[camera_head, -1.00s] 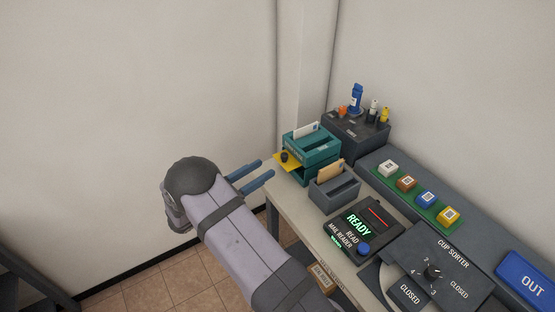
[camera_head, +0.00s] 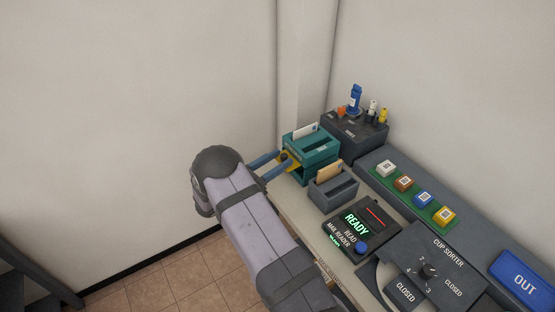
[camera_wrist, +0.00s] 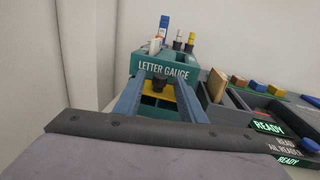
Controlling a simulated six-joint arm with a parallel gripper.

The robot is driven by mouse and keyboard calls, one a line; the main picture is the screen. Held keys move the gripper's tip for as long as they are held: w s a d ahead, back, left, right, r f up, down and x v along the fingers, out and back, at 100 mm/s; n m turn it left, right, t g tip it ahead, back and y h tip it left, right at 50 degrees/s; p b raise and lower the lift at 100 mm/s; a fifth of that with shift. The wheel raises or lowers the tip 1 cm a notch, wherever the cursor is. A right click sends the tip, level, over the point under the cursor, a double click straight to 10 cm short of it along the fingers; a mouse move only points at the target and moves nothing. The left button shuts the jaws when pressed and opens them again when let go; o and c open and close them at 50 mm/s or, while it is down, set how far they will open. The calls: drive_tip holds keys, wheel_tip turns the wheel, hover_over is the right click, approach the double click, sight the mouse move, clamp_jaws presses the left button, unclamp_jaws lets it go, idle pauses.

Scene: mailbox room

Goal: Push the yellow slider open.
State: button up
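The yellow slider (camera_head: 293,165) is a flat plate sticking out of the front of the teal letter gauge (camera_head: 322,147), with a dark knob (camera_head: 284,156) on it. My gripper (camera_head: 288,158) is at the slider, with its two blue fingers spread on either side of the knob. In the wrist view the fingers (camera_wrist: 160,86) frame the dark knob (camera_wrist: 158,83), with visible gaps at both sides. Yellow parts of the slider (camera_wrist: 150,101) show below the knob. The fingers hide part of the plate, and I cannot tell whether either one touches it.
A grey letter holder (camera_head: 334,188) with a tan envelope stands just right of the gauge. A dark box with bottles (camera_head: 355,133) is behind. The mail reader (camera_head: 360,228), colored blocks and cup sorter (camera_head: 440,265) fill the desk to the right.

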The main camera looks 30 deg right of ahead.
clamp_jaws()
drive_tip(key=s, duration=0.3)
drive_tip(key=shift+s+f+p, duration=0.1)
drive_tip(key=shift+s+p, duration=0.1)
drive_tip(key=shift+p, duration=0.2)
unclamp_jaws()
drive_tip(key=shift+s, duration=0.1)
drive_tip(key=shift+a, duration=0.1)
